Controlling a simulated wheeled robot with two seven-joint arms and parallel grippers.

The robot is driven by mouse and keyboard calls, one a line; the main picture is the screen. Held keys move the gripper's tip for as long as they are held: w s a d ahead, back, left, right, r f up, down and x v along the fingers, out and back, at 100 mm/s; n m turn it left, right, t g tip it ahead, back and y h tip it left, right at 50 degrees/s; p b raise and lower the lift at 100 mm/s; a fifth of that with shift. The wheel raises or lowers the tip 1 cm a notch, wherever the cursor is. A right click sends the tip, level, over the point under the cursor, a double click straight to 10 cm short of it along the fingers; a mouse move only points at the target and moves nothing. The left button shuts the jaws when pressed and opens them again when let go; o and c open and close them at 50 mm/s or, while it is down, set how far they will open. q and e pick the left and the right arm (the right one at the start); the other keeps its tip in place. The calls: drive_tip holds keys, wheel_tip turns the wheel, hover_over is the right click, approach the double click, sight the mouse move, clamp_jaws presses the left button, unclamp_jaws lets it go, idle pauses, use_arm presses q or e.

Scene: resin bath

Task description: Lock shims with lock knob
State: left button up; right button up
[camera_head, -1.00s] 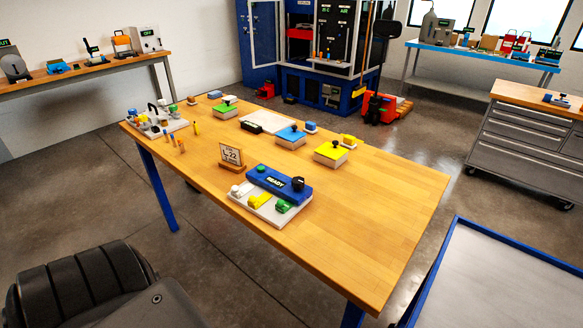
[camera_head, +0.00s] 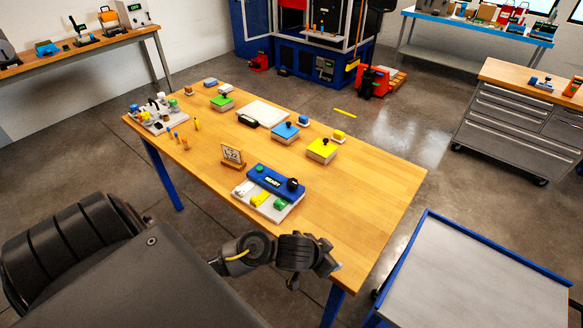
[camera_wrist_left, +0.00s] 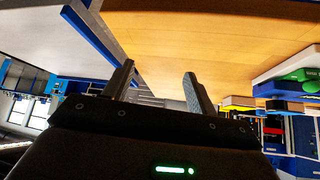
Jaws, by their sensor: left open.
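A fixture with a blue block (camera_head: 276,181) reading READY sits near the table's front edge. A black knob (camera_head: 292,184) stands on the right end of the block. White (camera_head: 244,188), yellow (camera_head: 259,200) and green (camera_head: 280,204) pieces sit on its pale base, in front of the block. I cannot tell whether the knob is turned. My left gripper (camera_head: 334,266) is at the table's front edge, right of and nearer than the fixture, apart from it. In the left wrist view its two fingers (camera_wrist_left: 158,88) are spread and empty. My right gripper is not in view.
A sign stand (camera_head: 232,156) is left of the fixture. Blue (camera_head: 285,134), yellow (camera_head: 321,151) and green (camera_head: 222,103) knobbed blocks stand farther back. The table's right part (camera_head: 375,185) is clear. A blue-rimmed cart (camera_head: 480,275) is at the right.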

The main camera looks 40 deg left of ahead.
use_arm(q)
drive_tip(key=w+a+r, duration=0.2)
drive_tip(key=w, duration=0.4)
drive_tip(key=n+g+y, duration=0.3)
drive_tip(key=n, duration=0.4)
approach(292, 182)
drive_tip(key=b+x, duration=0.2)
drive_tip(key=x, duration=0.1)
drive_tip(key=shift+s+d+f, duration=0.1)
drive_tip(key=shift+s+d, duration=0.1)
drive_tip(key=x, duration=0.4)
drive_tip(key=shift+w+a+f+b, duration=0.1)
drive_tip(key=shift+w+f+b, duration=0.15)
drive_tip(key=shift+b, duration=0.15)
drive_tip(key=shift+w+a+f, duration=0.1)
drive_tip(key=shift+w+f, duration=0.1)
drive_tip(key=shift+f, duration=0.25)
